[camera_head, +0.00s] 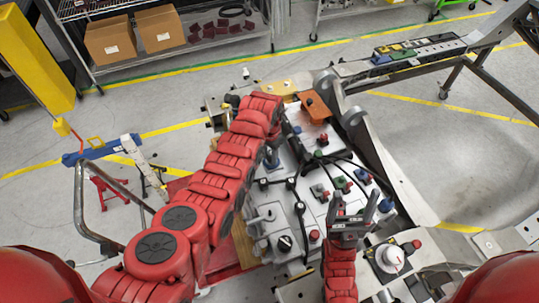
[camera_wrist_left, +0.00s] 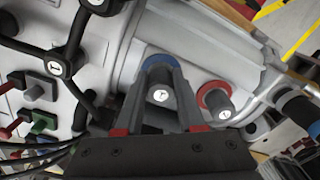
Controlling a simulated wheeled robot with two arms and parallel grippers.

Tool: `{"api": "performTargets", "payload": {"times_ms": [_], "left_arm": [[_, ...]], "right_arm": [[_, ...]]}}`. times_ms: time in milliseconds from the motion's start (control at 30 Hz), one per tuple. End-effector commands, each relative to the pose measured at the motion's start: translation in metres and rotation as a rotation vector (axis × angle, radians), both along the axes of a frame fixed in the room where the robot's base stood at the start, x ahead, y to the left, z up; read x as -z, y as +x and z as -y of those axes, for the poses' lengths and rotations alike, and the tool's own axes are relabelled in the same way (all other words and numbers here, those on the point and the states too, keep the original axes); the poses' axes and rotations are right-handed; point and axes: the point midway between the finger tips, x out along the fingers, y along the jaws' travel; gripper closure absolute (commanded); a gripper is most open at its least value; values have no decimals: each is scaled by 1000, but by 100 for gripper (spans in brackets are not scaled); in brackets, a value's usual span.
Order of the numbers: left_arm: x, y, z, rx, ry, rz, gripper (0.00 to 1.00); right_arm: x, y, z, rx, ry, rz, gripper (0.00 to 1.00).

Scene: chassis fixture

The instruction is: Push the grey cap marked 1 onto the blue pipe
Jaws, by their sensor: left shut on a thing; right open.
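In the left wrist view, my left gripper (camera_wrist_left: 162,84) is shut on a grey cap marked 1 (camera_wrist_left: 160,97), with one finger on each side of it. The blue pipe (camera_wrist_left: 160,62) shows as a blue ring right behind the cap, between the fingers. The cap is in line with it or close to it; I cannot tell how deep it sits. In the head view my left arm reaches over the chassis part and largely hides this spot. My right gripper (camera_head: 353,208) is open and empty above the right side of the part, fingers pointing away from me.
A second grey cap (camera_wrist_left: 222,112) sits at a red ring to the right of the held cap. Black pipes (camera_wrist_left: 62,68) and red and green connectors (camera_wrist_left: 38,92) lie to the left. Behind the fixture stands a shelf with cardboard boxes (camera_head: 110,40).

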Motion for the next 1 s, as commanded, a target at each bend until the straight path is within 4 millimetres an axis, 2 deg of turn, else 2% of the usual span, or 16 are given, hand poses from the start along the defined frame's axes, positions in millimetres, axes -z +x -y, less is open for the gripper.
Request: {"api": "performTargets", "payload": {"times_ms": [467,500,667,700,1000], "left_arm": [[11,-1,0,0,0,-2,100],[11,-1,0,0,0,-2,58],[10,0,0,0,1,-1,30],[10,0,0,0,1,-1,27],[8,0,0,0,0,0,27]], "right_arm": [[10,0,0,0,0,0,24],[9,0,0,0,0,0,24],[9,0,0,0,0,0,24],[9,0,0,0,0,0,24],[7,0,0,0,0,0,24]]}}
